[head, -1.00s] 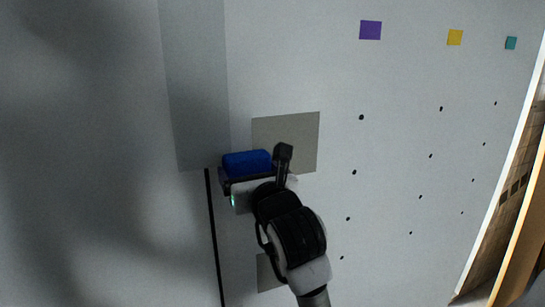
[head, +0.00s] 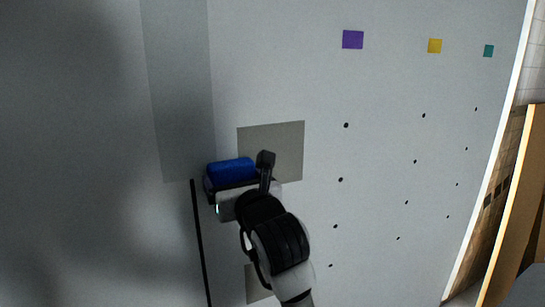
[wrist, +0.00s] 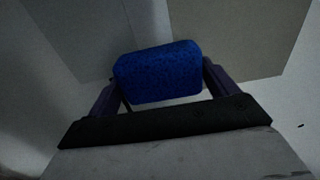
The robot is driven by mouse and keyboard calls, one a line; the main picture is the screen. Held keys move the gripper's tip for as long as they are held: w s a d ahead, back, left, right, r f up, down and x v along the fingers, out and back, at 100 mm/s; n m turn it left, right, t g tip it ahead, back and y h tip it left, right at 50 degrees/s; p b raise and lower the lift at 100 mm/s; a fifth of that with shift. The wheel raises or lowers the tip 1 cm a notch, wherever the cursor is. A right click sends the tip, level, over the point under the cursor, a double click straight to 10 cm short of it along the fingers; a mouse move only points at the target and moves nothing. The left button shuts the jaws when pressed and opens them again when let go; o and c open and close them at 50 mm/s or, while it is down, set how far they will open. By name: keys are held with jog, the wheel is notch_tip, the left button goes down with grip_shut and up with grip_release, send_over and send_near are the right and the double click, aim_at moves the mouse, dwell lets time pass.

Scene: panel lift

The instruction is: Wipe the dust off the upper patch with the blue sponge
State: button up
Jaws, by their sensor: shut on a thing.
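The blue sponge (head: 231,171) is held in my gripper (head: 236,178). In the wrist view the sponge (wrist: 158,73) sits between both fingers of my gripper (wrist: 160,82), which are shut on it. The upper patch (head: 284,150) is a grey-beige square on the pale wall panel. The sponge is at the patch's lower left corner in the head view. Part of the patch is hidden behind my gripper and arm. The patch (wrist: 240,35) also shows behind and right of the sponge in the wrist view. I cannot tell whether the sponge touches the panel.
A lower patch (head: 257,284) is partly hidden by my arm. A darker grey strip (head: 180,90) and a black line (head: 201,245) lie left of the sponge. A wooden board (head: 515,210) stands right.

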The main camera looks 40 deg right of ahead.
jog(key=shift+w+d, duration=0.1)
jog(key=shift+w, duration=0.25)
dwell(0.7)
